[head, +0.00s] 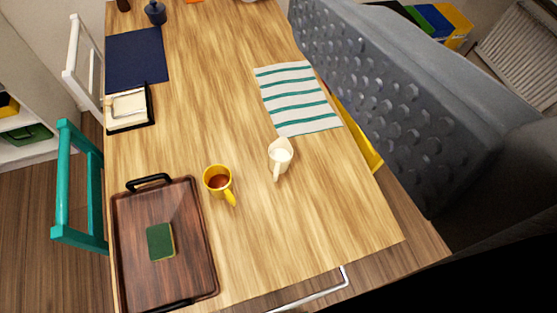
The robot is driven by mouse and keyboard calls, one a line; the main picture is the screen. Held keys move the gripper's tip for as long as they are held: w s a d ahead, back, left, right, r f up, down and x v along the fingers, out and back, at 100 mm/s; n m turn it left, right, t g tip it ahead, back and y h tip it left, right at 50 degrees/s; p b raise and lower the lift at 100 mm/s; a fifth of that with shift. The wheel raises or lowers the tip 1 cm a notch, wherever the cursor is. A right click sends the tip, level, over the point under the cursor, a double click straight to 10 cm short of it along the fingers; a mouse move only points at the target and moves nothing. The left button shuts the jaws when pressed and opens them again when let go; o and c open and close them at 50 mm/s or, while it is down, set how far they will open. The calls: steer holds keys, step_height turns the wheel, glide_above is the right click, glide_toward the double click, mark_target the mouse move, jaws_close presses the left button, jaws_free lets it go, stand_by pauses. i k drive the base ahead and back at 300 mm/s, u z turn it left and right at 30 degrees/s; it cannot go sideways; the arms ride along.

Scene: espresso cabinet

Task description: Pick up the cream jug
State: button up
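The cream jug (281,156) is a small cream-white jug standing upright on the wooden table, right of the middle in the head view. Its handle points toward the near side and its inside looks pale. My gripper (400,100) shows as one large grey finger with a bumpy pad along the right side. The pad is bare and nothing presses on it, so the gripper is open and empty. The other finger is out of view. The finger appears to the right of the jug, apart from it.
A yellow mug (217,181) with brown liquid stands left of the jug. A dark wooden tray (190,245) holds a green sponge (160,241). A striped cloth (297,98) lies behind the jug. A navy mat (137,57) and a small box (128,108) lie at left. The table's middle is clear.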

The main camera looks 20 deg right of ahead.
mark_target(280, 152)
steer(key=u, duration=2)
steer(key=k, duration=1.1)
steer(key=z, duration=2)
steer(key=i, duration=1.05)
steer(key=u, duration=0.05)
